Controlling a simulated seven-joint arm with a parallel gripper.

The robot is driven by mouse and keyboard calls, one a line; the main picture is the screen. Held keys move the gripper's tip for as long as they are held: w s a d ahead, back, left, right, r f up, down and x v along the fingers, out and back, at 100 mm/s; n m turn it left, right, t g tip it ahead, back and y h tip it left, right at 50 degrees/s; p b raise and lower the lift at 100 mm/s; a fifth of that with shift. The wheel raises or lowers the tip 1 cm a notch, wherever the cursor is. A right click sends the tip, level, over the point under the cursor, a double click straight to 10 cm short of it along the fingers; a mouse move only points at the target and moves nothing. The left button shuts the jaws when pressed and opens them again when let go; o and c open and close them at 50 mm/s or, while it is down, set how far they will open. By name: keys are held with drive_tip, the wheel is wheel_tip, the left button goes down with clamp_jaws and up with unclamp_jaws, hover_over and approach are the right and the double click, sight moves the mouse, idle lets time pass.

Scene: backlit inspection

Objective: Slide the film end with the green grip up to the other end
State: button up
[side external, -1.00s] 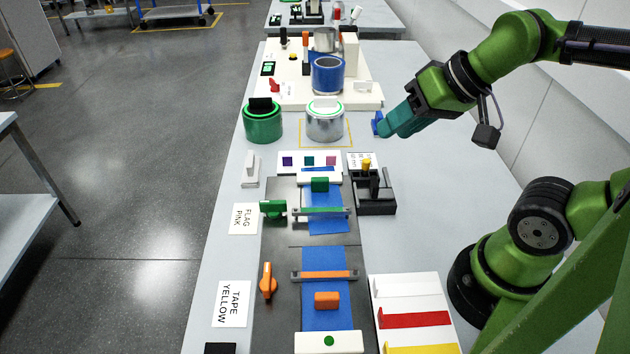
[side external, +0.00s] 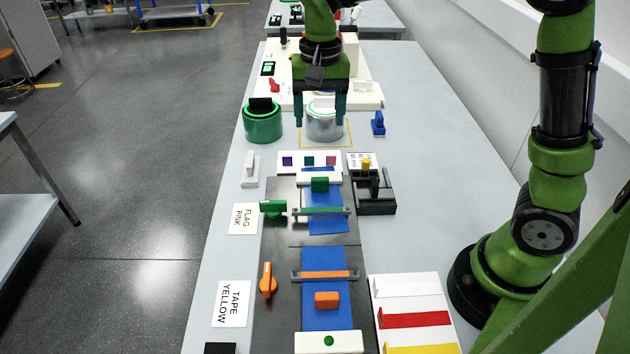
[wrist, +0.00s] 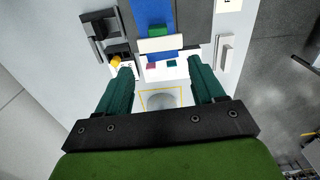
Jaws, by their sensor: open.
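The blue film end with the green grip (side external: 320,184) lies on the dark track (side external: 283,240), under a grey clamp bar with a green strip (side external: 320,211). The other blue film end (side external: 324,258) lies nearer the camera, with an orange grip (side external: 327,300) and an orange-striped bar (side external: 322,275). A dark gap separates the two ends. My gripper (side external: 306,118) is open, pointing down beyond the track near the silver can (side external: 324,128). In the wrist view the green grip (wrist: 160,31) lies ahead of my empty fingers (wrist: 161,70).
A green lever (side external: 272,208) and an orange lever (side external: 268,280) stand left of the track. A black fixture (side external: 377,208) with a yellow knob is at right. A green can (side external: 262,125) and a blue-handled piece (side external: 378,124) flank the silver can.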

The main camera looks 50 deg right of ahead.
sight(320, 179)
drive_tip(key=shift+m, duration=0.3)
wheel_tip(320, 179, down, 16)
drive_tip(key=shift+s+f, duration=0.15)
drive_tip(key=shift+f, duration=0.1)
drive_tip(key=c, duration=1.1)
drive_tip(key=shift+o, duration=0.2)
drive_tip(key=shift+s+a, duration=1.2)
drive_tip(key=o, duration=1.1)
drive_tip(key=shift+c, duration=0.2)
wheel_tip(320, 179, up, 17)
